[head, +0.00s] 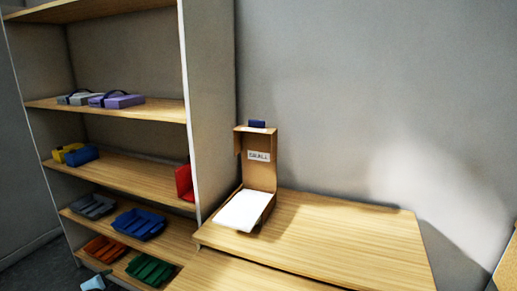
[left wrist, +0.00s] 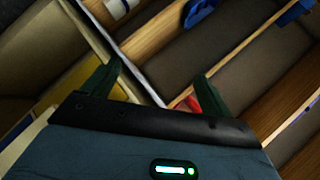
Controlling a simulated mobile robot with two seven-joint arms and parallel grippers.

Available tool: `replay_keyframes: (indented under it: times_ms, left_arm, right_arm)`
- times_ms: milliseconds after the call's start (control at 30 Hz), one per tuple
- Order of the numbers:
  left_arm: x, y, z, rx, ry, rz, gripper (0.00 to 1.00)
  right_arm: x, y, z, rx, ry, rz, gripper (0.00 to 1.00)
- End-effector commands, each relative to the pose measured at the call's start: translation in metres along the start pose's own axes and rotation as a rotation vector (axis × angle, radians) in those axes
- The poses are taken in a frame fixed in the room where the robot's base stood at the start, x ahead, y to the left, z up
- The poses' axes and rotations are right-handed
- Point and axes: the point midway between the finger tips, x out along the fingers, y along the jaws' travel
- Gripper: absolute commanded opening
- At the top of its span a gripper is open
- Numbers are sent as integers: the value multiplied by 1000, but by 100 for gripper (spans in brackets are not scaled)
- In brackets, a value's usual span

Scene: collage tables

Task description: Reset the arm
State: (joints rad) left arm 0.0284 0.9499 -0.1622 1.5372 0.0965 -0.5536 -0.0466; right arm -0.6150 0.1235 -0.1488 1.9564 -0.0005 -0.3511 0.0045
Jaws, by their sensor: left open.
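My left gripper (left wrist: 157,74) shows in the left wrist view with its two dark green fingers wide apart. Nothing is between the fingertips. Beyond them are the shelf boards and an upright panel, seen tilted. A small red part (left wrist: 193,103) shows beside the right-hand finger; I cannot tell whether they touch. No gripper can be clearly made out in the head view, and my right gripper is not in view.
A shelf unit (head: 190,105) at left holds purple cases (head: 117,101), a blue item (head: 81,154), a red item (head: 185,182) and coloured trays (head: 139,224). A wooden table (head: 340,232) bears an open cardboard box (head: 261,175) with a white sheet (head: 242,210). The table's right side is clear.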

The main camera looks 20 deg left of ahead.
Motion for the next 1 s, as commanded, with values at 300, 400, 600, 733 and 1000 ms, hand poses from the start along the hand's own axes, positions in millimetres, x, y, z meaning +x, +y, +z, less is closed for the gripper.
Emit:
replay_keyframes:
  times_ms: [300,400,600,733,1000]
  left_arm:
    - [-82,152,19,106,129,258,85]
    - [-107,182,22,117,160,319,85]
    - [-153,226,26,121,208,422,85]
    - [-176,248,26,96,228,468,85]
    - [-191,290,13,-99,209,476,85]
  right_arm:
    - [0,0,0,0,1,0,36]
    - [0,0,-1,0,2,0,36]
    - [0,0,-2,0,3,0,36]
    - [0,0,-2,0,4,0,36]
    - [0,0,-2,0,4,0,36]
